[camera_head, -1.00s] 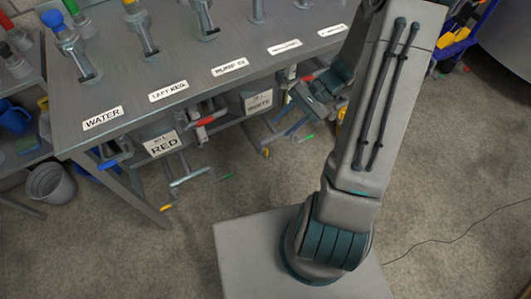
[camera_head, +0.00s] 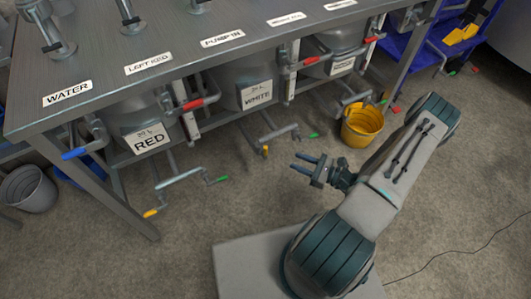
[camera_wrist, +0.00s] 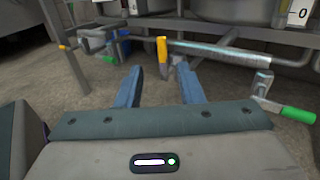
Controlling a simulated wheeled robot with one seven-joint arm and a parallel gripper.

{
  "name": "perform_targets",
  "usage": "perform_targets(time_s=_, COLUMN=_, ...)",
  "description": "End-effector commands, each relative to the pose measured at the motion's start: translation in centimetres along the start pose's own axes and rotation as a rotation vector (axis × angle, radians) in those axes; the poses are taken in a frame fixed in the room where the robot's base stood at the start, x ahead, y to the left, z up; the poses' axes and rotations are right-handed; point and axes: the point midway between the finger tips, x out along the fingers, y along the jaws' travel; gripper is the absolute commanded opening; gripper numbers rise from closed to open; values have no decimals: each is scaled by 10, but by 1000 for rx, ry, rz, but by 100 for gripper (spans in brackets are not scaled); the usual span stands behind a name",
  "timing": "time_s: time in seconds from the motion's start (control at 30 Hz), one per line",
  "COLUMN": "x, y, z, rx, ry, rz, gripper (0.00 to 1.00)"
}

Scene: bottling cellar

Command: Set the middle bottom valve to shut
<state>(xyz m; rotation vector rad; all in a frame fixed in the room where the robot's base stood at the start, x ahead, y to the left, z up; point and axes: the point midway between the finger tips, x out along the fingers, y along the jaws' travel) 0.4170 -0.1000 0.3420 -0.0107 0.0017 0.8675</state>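Low pipes run under the tanks, with small yellow and green lever handles. The yellow handle (camera_head: 265,150) under the white tank (camera_head: 257,97) seems to be the middle bottom valve. My gripper (camera_head: 303,162) is open and empty, low in front of the bench, to the right of the yellow handle. Its blue fingers (camera_wrist: 160,82) are wide apart.
Another yellow handle (camera_head: 150,213) and green handle (camera_head: 218,180) sit by the red tank (camera_head: 147,139). Red levers (camera_head: 193,104) and a blue lever (camera_head: 75,153) are higher up. A yellow bucket (camera_head: 362,125) stands right of them. The floor in front is clear.

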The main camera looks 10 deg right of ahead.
Motion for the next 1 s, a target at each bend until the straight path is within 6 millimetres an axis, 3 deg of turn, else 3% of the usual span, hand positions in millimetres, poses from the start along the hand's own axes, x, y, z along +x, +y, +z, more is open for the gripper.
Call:
perform_targets(time_s=0.17, x=7, y=-1, z=-6, rx=10, ry=-8, rz=-19, gripper=34)
perform_targets(time_s=0.7, x=111, y=-2, z=-6, rx=9, ry=-7, rz=-14, gripper=34)
perform_targets(time_s=1.0, x=136, y=-2, z=-5, rx=9, ry=-5, rz=-16, gripper=34)
